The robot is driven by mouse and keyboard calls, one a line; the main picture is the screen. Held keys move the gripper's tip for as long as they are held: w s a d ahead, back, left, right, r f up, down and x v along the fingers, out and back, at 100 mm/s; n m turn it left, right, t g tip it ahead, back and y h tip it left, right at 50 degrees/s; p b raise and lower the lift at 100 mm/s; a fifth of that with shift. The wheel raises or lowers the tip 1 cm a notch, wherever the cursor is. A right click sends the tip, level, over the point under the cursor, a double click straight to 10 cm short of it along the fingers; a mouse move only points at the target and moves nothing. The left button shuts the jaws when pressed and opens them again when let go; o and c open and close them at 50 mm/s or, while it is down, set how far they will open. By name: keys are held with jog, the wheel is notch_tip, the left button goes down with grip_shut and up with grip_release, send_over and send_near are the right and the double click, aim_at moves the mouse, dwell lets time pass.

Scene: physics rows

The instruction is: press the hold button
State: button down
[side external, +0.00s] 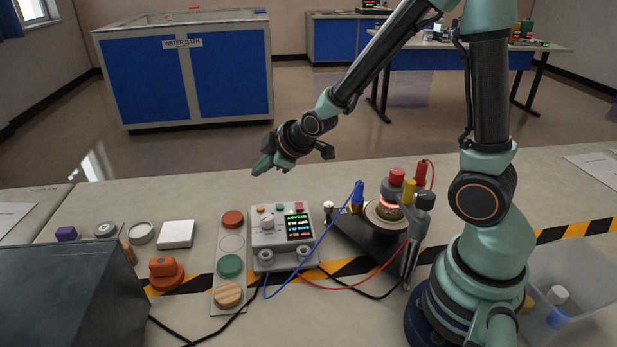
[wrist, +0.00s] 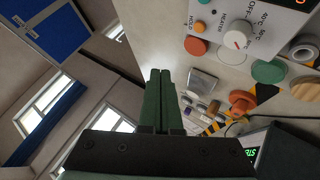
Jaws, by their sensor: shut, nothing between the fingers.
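The control box (side external: 259,240) stands on the bench in the side view, with a lit display and a white knob (wrist: 238,38). A small orange button (wrist: 199,27) sits by the knob; the word beside it appears to read HOLD. In the side view a small orange button (side external: 261,209) shows at the box's upper left. My gripper (side external: 262,165) is shut and empty, in the air above the bench behind the box, apart from it. In the wrist view its green fingers (wrist: 160,72) lie together, with the box to the upper right.
A strip with coloured discs (side external: 230,266) lies left of the box. An orange knob (side external: 166,273) and a white block (side external: 177,234) are farther left. A heater stand (side external: 385,214) with red and blue cables is to the right. A clear bin (side external: 580,275) is at far right.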

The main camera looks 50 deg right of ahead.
jog(key=shift+f, duration=3.8)
jog(key=shift+f, duration=0.1)
jog(key=shift+f, duration=0.3)
jog(key=shift+f, duration=0.4)
jog(key=shift+r, duration=0.85)
jog(key=shift+r, duration=2.45)
